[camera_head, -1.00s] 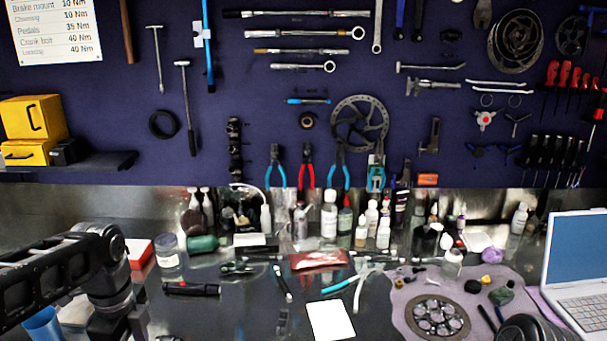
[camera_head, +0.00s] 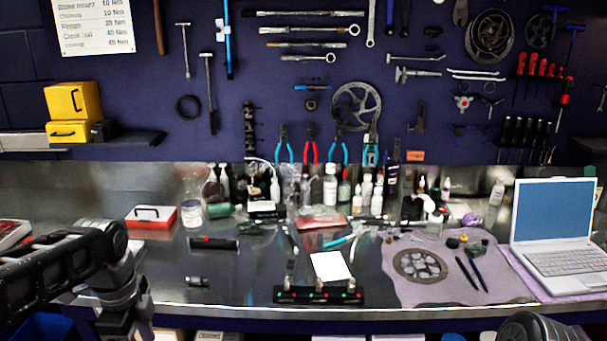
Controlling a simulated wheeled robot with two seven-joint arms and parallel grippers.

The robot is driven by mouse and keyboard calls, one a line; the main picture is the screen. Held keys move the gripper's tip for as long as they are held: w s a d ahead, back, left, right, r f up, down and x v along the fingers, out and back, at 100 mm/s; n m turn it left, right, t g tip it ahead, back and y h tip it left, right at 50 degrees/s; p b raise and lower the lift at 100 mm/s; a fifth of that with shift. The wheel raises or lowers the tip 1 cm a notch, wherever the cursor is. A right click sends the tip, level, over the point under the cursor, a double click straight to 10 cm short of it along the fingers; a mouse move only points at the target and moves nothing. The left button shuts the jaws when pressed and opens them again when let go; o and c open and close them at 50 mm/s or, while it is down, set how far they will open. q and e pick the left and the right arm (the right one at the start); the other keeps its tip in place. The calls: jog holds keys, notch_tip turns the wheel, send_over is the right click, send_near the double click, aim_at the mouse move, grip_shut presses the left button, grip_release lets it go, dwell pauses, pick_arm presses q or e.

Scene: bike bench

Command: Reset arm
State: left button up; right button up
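My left arm (camera_head: 60,265) comes in from the left and bends downward over the front left of the bench. Its dark end, the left gripper (camera_head: 122,324), is cut by the bottom edge of the picture, and its fingertips cannot be made out. I see nothing held there. Only a rounded dark part of my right arm (camera_head: 535,328) shows at the bottom right. My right gripper is out of the picture.
The steel bench (camera_head: 215,265) holds a black strip with lights (camera_head: 318,295), a white sheet (camera_head: 330,266), a red box (camera_head: 150,216), bottles, a purple mat (camera_head: 420,290) and a laptop (camera_head: 553,225). The pegboard (camera_head: 420,110) stands behind.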

pick_arm(q)
jog(key=w+d+f+n+t+h, duration=0.1)
jog(key=w+d+f+n+t, duration=0.3)
jog(key=w+d+f+n, duration=0.4)
jog(key=s+d+f+n+h, duration=0.1)
jog(key=d+f+n, duration=0.25)
jog(key=f, duration=0.35)
jog(key=d+f+n+h, duration=0.1)
jog(key=d+f+n, duration=0.25)
jog(key=f, duration=0.25)
jog(key=s+d+f+n+g, duration=0.1)
jog(key=s+d+f, duration=0.2)
jog(key=s+f, duration=0.2)
jog(key=s+d+f+n+g, duration=0.1)
jog(key=s+d+f, duration=0.2)
jog(key=s+f, duration=0.3)
jog(key=s+d+f+n+g+h, duration=0.1)
jog(key=s+f, duration=0.5)
jog(key=s, duration=0.6)
jog(key=d+g, duration=0.1)
jog(key=d, duration=0.1)
jog(key=shift+d, duration=0.4)
jog(key=shift+o, duration=0.3)
jog(key=shift+s, duration=0.1)
